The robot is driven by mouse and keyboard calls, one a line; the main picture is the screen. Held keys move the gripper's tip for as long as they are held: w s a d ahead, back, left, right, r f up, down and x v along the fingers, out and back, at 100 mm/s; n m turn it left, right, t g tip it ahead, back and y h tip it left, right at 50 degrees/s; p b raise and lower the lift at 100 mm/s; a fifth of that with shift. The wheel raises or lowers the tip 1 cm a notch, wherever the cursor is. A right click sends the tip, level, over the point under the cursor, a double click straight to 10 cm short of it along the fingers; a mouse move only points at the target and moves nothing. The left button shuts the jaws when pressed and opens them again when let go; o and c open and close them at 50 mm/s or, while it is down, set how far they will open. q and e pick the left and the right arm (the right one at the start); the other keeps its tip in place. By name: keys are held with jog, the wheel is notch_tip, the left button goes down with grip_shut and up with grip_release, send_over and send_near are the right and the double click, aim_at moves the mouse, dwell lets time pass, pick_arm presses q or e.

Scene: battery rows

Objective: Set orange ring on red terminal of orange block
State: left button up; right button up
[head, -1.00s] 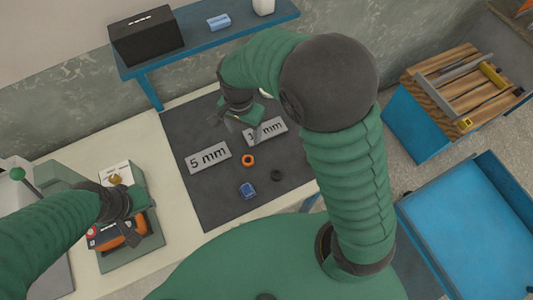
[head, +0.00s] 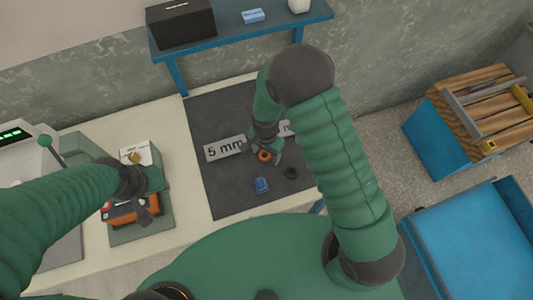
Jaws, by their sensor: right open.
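The orange ring (head: 264,155) lies on the dark mat (head: 235,198). My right gripper (head: 263,157) is open, with its fingers low around the ring; I cannot tell whether they touch it. The orange block (head: 118,214) sits in a green-grey tray (head: 155,234) at the left. My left gripper (head: 143,208) is over the block's right part, and whether its jaws are open or shut does not show clearly.
A blue piece (head: 261,185) and a black ring (head: 291,173) lie near the orange ring. A "5 mm" plate (head: 224,149) lies on the mat, with another plate partly hidden by my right arm. A blue shelf (head: 230,37) stands behind.

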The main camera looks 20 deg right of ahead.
jog(key=shift+a, duration=0.45)
jog(key=shift+c, duration=0.6)
jog(key=shift+a+r, duration=0.1)
jog(key=shift+a, duration=0.1)
jog(key=c, duration=0.5)
jog(key=shift+d, duration=0.45)
grip_shut()
notch_tip(320, 180, up, 10)
jog(key=s+d+r+n, duration=0.1)
jog(key=d+r+n, duration=0.3)
jog(key=d+n, duration=0.3)
jog(key=n, duration=0.3)
jog(key=shift+r, duration=0.3)
